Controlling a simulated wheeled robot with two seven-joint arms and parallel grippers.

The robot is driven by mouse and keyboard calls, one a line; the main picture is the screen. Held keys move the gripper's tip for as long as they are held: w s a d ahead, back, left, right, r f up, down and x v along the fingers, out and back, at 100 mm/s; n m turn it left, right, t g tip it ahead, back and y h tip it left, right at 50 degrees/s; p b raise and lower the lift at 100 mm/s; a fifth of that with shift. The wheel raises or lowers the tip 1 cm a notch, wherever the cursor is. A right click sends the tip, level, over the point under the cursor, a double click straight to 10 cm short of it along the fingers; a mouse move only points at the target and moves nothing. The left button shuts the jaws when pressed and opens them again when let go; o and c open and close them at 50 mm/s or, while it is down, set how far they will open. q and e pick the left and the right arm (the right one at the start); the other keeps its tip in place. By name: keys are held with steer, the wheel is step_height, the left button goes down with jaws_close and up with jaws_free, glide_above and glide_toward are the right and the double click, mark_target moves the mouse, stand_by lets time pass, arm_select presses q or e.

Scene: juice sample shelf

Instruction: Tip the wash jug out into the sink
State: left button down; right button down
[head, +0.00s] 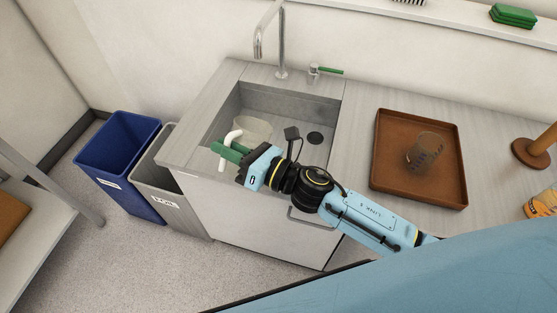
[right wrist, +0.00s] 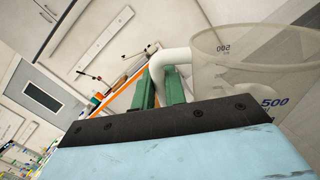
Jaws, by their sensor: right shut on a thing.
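The wash jug (head: 252,130) is a pale, translucent jug with a white handle (head: 226,160). It is over the left part of the grey sink (head: 290,103). My right gripper (head: 230,149) has green fingers shut on the jug's handle. In the right wrist view, the handle passes between the fingertips (right wrist: 160,88) and the jug body (right wrist: 262,65) stands to the right, with dark volume marks. I cannot tell how far the jug is tilted or whether it holds liquid. My left gripper is not in view.
A brown tray (head: 385,175) with a clear glass vessel (head: 424,152) is to the right. A blue bin (head: 115,155) and a grey bin (head: 165,188) stand left of the counter.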

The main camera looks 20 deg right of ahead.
mark_target(249, 127)
steer(key=shift+w+d+r+m+t+p, duration=0.15)
steer(key=shift+w+d+r+m+p, duration=0.1)
steer(key=shift+r, duration=0.2)
steer(key=shift+w+d+r+m+t+p, duration=0.15)
steer(key=shift+d+r+m, duration=0.1)
steer(key=shift+r, duration=0.15)
steer(key=shift+w+d+m, duration=0.25)
steer(key=shift+d+m, duration=0.1)
steer(key=shift+m, duration=0.25)
steer(key=shift+w+d+r+m+t, duration=0.2)
steer(key=shift+d+m, duration=0.1)
steer(key=shift+m, duration=0.2)
steer(key=shift+w+d+r+m+t, duration=0.1)
steer(key=shift+w+d+m, duration=0.15)
steer(key=shift+m, duration=0.25)
steer(key=shift+w+d+m, duration=0.1)
steer(key=shift+d+m, duration=0.1)
steer(key=shift+m, duration=0.3)
steer(key=shift+w+d+f+m+b, duration=0.2)
steer(key=shift+f+m+b, duration=0.1)
steer(key=shift+m, duration=0.1)
steer(key=shift+d+f, duration=0.15)
steer(key=shift+w+d+f+m+t+b, duration=0.25)
steer(key=shift+f+m+t+b, duration=0.1)
steer(key=shift+m, duration=0.35)
steer(key=shift+w+d+m+h, duration=0.35)
steer(key=shift+d+m, duration=0.3)
steer(key=shift+m, duration=0.35)
